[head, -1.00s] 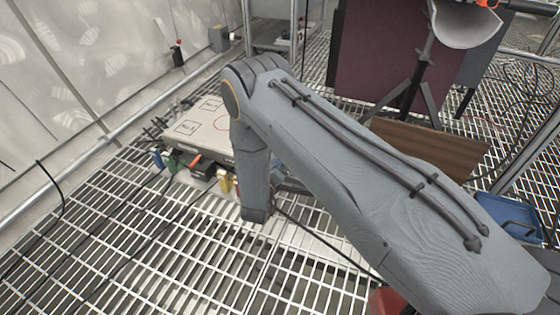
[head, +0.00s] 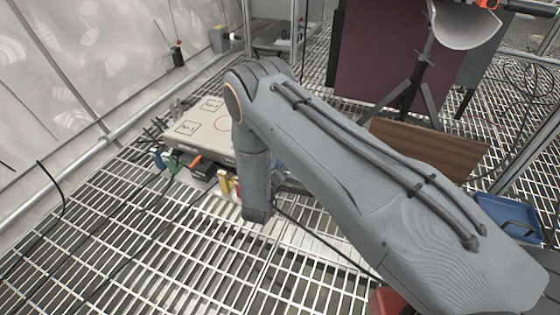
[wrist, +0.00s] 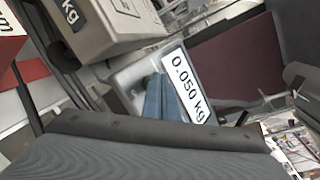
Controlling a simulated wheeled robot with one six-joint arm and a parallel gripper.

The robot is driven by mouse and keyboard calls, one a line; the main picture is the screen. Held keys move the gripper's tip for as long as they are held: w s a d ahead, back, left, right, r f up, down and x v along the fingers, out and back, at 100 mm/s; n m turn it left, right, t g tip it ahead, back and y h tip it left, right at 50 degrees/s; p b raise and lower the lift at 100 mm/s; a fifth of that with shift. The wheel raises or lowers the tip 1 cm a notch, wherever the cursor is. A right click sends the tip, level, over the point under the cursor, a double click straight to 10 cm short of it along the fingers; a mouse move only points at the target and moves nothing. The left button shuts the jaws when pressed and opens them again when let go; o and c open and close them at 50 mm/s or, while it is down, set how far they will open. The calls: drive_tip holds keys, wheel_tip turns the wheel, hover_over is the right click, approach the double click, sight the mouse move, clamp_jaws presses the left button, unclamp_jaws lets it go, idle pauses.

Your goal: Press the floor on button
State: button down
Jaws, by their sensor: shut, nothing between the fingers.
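I cannot make out a floor on button for certain in either view. A pale flat-topped board (head: 207,122) with a red circle and dark square markings lies on the grating, partly behind my arm. Small blue, green, red and yellow parts (head: 200,170) show along its near edge. My gripper (wrist: 158,77) shows in the wrist view as two tapered blue-grey fingers, shut and empty. Its tips lie in front of a grey tray-like part (wrist: 135,80), beside a white label reading "0.050 kg" (wrist: 187,85). I cannot tell whether they touch. My arm hides the gripper in the head view.
A grey block (wrist: 105,22) with a "kg" label is at upper left in the wrist view. In the head view, a brown board (head: 430,148), a blue tray (head: 508,214) and a tripod stand (head: 420,80) are on the right. Cables cross the open grating at left.

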drive_tip(key=shift+s+r+p, duration=0.2)
drive_tip(key=shift+r+p, duration=0.1)
drive_tip(key=shift+p, duration=0.05)
drive_tip(key=shift+a, duration=0.1)
drive_tip(key=s+a+r+p, duration=0.1)
drive_tip(key=s+r+p, duration=0.2)
drive_tip(key=r+p, duration=0.2)
drive_tip(key=shift+s, duration=0.15)
idle(0.3)
idle(0.6)
